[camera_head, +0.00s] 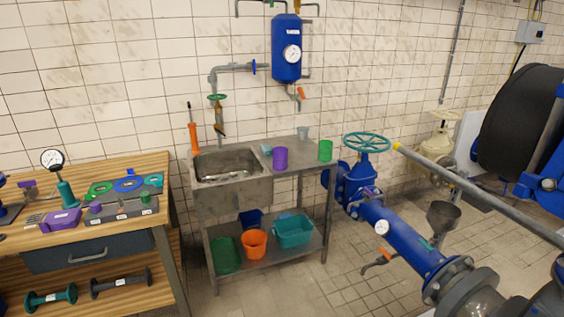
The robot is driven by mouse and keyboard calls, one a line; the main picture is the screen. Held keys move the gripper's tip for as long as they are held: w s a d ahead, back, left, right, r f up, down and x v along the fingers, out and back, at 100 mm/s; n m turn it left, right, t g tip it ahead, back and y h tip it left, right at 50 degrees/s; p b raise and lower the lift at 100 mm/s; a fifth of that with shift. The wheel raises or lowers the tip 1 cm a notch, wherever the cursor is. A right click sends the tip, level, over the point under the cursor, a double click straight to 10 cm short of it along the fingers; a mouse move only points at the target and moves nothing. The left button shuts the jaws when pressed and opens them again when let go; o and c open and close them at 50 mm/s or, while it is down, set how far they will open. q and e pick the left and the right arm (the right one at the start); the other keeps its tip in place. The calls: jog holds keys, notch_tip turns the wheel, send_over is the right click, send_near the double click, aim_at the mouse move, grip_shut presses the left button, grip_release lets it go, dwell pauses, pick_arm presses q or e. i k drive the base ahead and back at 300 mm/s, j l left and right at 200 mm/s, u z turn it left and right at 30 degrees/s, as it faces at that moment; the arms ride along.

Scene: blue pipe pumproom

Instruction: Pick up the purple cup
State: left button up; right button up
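The purple cup (280,158) stands upright on the metal sink counter (300,150), right of the sink basin and near the counter's front edge. A green cup (325,150) stands to its right. A small light-blue item (266,149) sits just behind it to the left, and a grey cup (303,133) stands farther back. Neither of my grippers shows in the head view. Nothing covers the purple cup.
A wooden workbench (130,167) with tools and flanges stands at the left. Blue pipework with a teal valve wheel (366,142) rises close right of the counter. A lower shelf holds an orange bucket (254,243) and a teal crate (293,231). Tiled floor is open in front.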

aim_at(280, 154)
jog(key=i+j+z, duration=0.1)
jog(key=i+j, duration=0.35)
jog(key=i, duration=0.2)
jog(key=i+j+z, duration=0.15)
jog(key=i+j, duration=0.35)
jog(key=i, duration=0.15)
jog(key=i+j, duration=0.35)
jog(key=i, duration=0.2)
jog(key=i+j+z, duration=0.1)
jog(key=i+j, duration=0.25)
jog(key=i, duration=0.2)
